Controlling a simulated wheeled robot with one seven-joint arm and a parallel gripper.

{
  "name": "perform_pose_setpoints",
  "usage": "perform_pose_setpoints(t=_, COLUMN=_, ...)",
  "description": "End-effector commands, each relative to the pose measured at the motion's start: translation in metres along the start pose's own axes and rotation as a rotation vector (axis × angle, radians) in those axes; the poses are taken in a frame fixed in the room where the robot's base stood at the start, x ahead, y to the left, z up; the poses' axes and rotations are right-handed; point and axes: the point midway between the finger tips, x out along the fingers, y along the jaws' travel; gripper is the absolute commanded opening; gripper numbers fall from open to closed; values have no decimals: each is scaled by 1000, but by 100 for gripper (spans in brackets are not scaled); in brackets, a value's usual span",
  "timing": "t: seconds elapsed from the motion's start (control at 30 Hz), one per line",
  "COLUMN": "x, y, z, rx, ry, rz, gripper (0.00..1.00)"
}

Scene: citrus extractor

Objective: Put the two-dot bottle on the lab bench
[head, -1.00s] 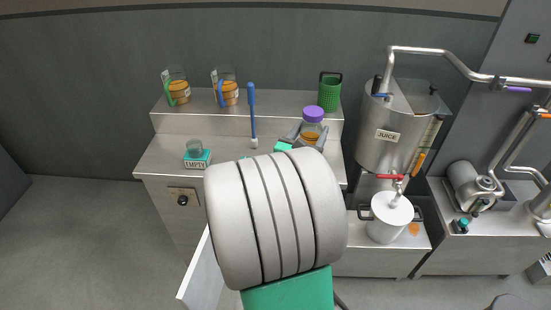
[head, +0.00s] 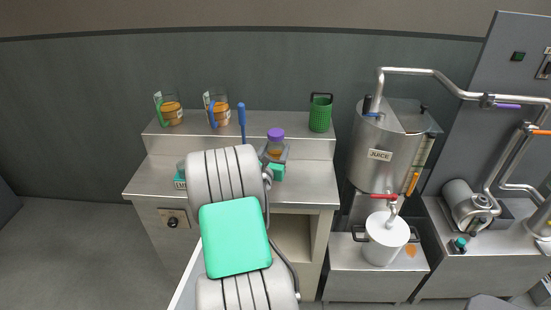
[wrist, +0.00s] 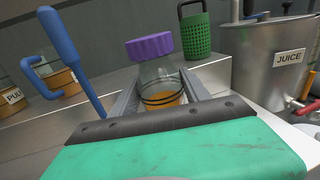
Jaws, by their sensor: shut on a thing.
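A clear bottle with a purple cap and orange liquid (wrist: 161,82) stands upright between the fingers of my gripper (head: 274,160). The gripper is shut on it. In the head view the bottle (head: 275,146) appears over the lab bench (head: 308,185), in front of the raised back shelf. Dark bands circle its lower part in the wrist view; I cannot make out any dots. Whether its base touches the bench is hidden by my gripper. My arm covers the bench's left middle.
On the raised shelf stand two jars with orange contents (head: 171,116) (head: 221,116) and a green basket (head: 320,115). A blue-handled tool (head: 242,122) stands nearby. A teal box (head: 180,183) is partly hidden at left. The bench's right side is clear, beside the juice tank (head: 383,150).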

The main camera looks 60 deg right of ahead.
Motion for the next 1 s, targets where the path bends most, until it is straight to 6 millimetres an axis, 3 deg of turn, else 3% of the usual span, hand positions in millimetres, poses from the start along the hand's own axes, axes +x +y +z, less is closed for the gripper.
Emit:
perform_pose_setpoints(t=0.03, x=-1, y=0, z=-13, rx=-5, ry=3, rz=0, gripper=0)
perform_pose_setpoints(t=0.13, x=-1, y=0, z=-28, rx=-4, ry=2, rz=0, gripper=0)
perform_pose_setpoints(t=0.47, x=-1, y=0, z=-31, rx=-1, ry=0, rz=0, gripper=0)
perform_pose_setpoints(t=0.5, x=-2, y=0, z=-32, rx=-1, ry=2, rz=0, gripper=56)
perform_pose_setpoints(t=0.77, x=-2, y=0, z=-31, rx=-2, ry=2, rz=0, gripper=76)
perform_pose_setpoints(t=1.0, x=-2, y=0, z=-29, rx=-1, ry=2, rz=0, gripper=76)
